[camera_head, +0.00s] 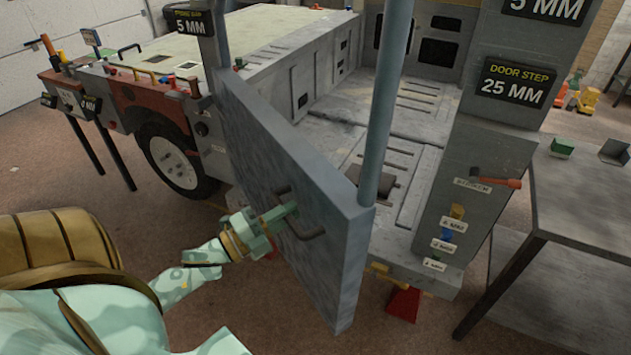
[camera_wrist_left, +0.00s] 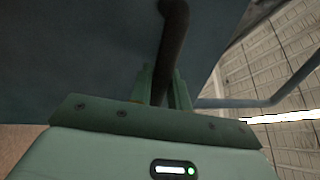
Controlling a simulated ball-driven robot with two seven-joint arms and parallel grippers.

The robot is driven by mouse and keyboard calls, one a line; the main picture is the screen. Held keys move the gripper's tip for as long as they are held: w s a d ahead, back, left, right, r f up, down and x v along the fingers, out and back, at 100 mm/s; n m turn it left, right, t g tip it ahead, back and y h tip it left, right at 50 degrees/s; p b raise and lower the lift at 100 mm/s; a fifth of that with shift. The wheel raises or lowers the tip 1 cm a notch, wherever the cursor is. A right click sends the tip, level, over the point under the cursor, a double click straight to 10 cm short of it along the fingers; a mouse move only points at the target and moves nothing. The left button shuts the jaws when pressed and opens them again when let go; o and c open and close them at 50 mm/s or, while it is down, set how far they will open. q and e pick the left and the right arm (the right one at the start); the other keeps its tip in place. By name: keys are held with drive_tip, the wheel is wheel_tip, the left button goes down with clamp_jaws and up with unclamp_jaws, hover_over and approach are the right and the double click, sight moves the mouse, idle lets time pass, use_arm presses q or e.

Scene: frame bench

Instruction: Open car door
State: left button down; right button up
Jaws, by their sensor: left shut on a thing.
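The car door (camera_head: 300,200) is a grey-blue slab with a post rising at each end. It stands swung out from the body, and the opening behind it shows the grey floor inside. A dark bar handle (camera_head: 306,230) is on its outer face. My left gripper (camera_head: 282,213) is at the handle, its fingers closed around it. In the left wrist view the dark handle bar (camera_wrist_left: 174,35) runs down between the two green fingers (camera_wrist_left: 160,88). The part of the handle between the fingers is partly hidden. My right gripper is not in view.
The car body (camera_head: 290,75) with a wheel (camera_head: 170,157) stands behind the door. A grey table (camera_head: 585,200) is at the right. A red stand (camera_head: 404,303) is on the floor below the sill. Brown floor lies free in front.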

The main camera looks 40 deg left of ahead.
use_arm(q)
drive_tip(key=s+a+m+h, duration=0.1)
drive_tip(key=s+a+h, duration=0.1)
drive_tip(key=s, duration=0.3)
drive_tip(key=shift+s+a+g, duration=0.25)
drive_tip(key=shift+s+g, duration=0.05)
drive_tip(key=shift+g, duration=0.1)
drive_tip(key=c, duration=1.4)
unclamp_jaws()
drive_tip(key=shift+o, duration=0.2)
drive_tip(key=shift+f, duration=0.1)
drive_tip(key=b+v, duration=0.2)
drive_tip(key=v, duration=1.4)
